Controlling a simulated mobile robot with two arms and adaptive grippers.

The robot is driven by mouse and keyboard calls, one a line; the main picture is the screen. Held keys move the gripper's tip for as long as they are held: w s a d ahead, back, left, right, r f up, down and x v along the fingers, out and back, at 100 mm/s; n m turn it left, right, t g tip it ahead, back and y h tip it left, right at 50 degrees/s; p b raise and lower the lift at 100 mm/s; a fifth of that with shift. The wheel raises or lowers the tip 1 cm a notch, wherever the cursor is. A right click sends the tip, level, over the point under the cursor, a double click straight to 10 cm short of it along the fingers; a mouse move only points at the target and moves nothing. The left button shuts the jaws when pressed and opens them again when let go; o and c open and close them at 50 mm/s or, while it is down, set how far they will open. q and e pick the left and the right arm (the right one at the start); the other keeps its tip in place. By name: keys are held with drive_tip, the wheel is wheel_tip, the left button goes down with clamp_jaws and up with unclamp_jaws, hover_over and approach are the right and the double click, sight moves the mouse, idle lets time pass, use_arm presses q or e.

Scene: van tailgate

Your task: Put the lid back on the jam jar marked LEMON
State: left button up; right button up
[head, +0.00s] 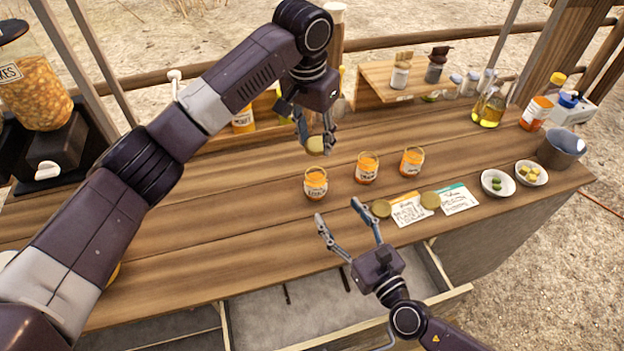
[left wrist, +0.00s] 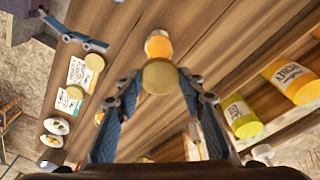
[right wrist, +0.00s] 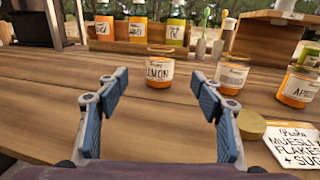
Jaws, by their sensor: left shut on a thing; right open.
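The jar marked LEMON (right wrist: 158,72) stands upright and open on the counter; it is the leftmost of three orange jam jars in the head view (head: 315,184). My left gripper (head: 313,143) is shut on a round gold lid (left wrist: 160,77). It holds the lid above the counter, behind the LEMON jar in the head view, apart from it. In the left wrist view the lid partly overlaps the jar (left wrist: 158,45). My right gripper (head: 338,217) is open and empty, low in front of the LEMON jar.
Two other open jars (head: 367,168) (head: 411,162) stand right of the LEMON jar. Two gold lids (head: 381,208) (head: 430,200) lie by paper cards (head: 408,211). Small bowls (head: 497,183) are further right. A shelf of bottles (right wrist: 135,45) stands behind.

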sight(321, 187)
drive_tip(key=x, duration=1.2)
idle(0.3)
clamp_jaws()
use_arm(q)
drive_tip(key=shift+f, duration=2.5)
